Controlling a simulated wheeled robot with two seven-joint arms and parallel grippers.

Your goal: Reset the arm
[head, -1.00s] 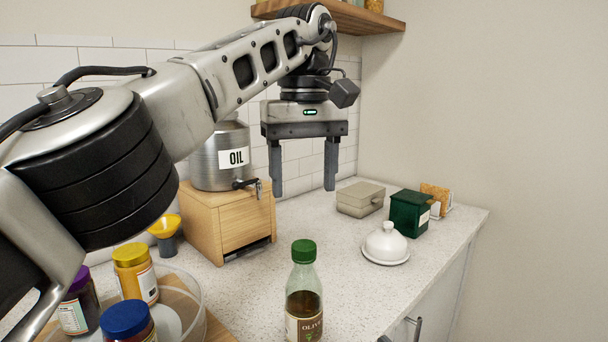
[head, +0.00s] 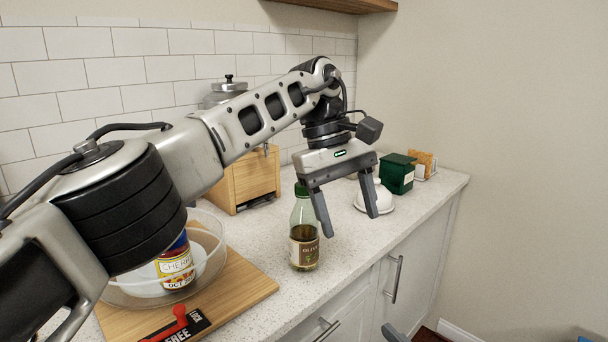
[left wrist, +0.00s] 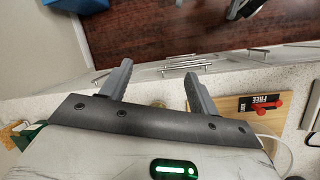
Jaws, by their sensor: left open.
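My left arm (head: 255,118) reaches in from the left across the head view, bent at the elbow. My left gripper (head: 348,225) is open and empty, tilted with its fingers pointing down, above the counter's front edge. Its spread fingers also show in the left wrist view (left wrist: 158,68), with nothing between them. In the head view, the green-capped olive oil bottle (head: 304,236) stands upright just left of the fingers. A grey tip at the bottom edge of the head view looks like part of my right gripper; its jaws cannot be made out.
A white lidded dish (head: 378,197), green tin (head: 396,174) and wooden box (head: 243,183) stand on the counter (head: 425,205). Drawer handles (head: 394,280) line the cabinet front. A shelf (head: 345,5) hangs above.

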